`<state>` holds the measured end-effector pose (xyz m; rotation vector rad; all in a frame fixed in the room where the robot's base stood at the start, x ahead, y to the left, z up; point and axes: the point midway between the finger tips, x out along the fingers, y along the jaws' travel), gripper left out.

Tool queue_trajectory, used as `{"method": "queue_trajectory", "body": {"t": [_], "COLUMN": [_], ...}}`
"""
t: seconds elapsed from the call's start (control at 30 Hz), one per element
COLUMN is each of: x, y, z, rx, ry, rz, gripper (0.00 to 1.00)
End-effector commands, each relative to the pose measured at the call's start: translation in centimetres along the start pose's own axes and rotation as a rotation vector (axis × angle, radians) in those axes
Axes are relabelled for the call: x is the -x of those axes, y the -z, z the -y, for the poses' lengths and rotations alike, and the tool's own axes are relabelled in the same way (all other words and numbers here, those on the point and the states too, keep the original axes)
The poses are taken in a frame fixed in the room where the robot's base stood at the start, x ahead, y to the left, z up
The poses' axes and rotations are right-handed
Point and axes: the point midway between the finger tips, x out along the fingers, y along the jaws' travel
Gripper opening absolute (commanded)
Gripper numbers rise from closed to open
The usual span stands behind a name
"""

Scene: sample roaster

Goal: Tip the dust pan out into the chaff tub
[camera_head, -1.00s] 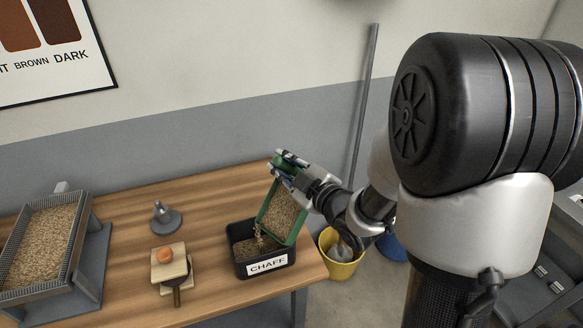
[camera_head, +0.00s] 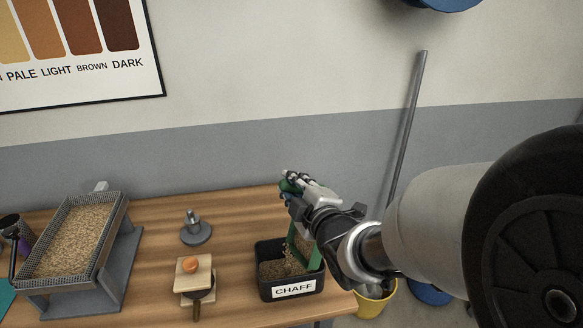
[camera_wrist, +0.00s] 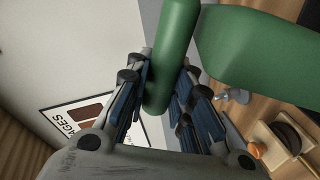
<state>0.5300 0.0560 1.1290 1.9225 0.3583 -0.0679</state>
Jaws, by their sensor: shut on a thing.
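The green dust pan (camera_head: 303,248) hangs steeply tilted over the chaff tub (camera_head: 293,291), its lower end at the tub's opening. Tan chaff shows at its lower edge and inside the tub; I cannot tell how much is still on the pan. The tub is black with a white CHAFF label and stands on the table. My gripper (camera_head: 290,188) is shut on the pan's handle at the upper end. In the wrist view the green handle (camera_wrist: 172,65) sits between the blue-padded fingers, with the pan's green underside (camera_wrist: 258,50) to the right. My arm hides part of the pan.
A mesh tray (camera_head: 122,213) of tan grains stands at the left. A grey round-based piece (camera_head: 196,235) and a wooden block with an orange knob (camera_head: 190,266) stand mid-table. A yellow bucket (camera_head: 372,305) and a leaning pole (camera_head: 408,125) are at the right.

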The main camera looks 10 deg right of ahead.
Motion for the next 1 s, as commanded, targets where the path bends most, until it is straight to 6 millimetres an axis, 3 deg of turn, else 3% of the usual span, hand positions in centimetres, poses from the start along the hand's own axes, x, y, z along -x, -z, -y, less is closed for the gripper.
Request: {"method": "queue_trajectory", "body": {"t": [1.0], "x": [-0.9], "y": [6.1], "z": [3.8], "rx": [0.387], "ry": [0.0], "rz": [0.088], "gripper": [0.0]}}
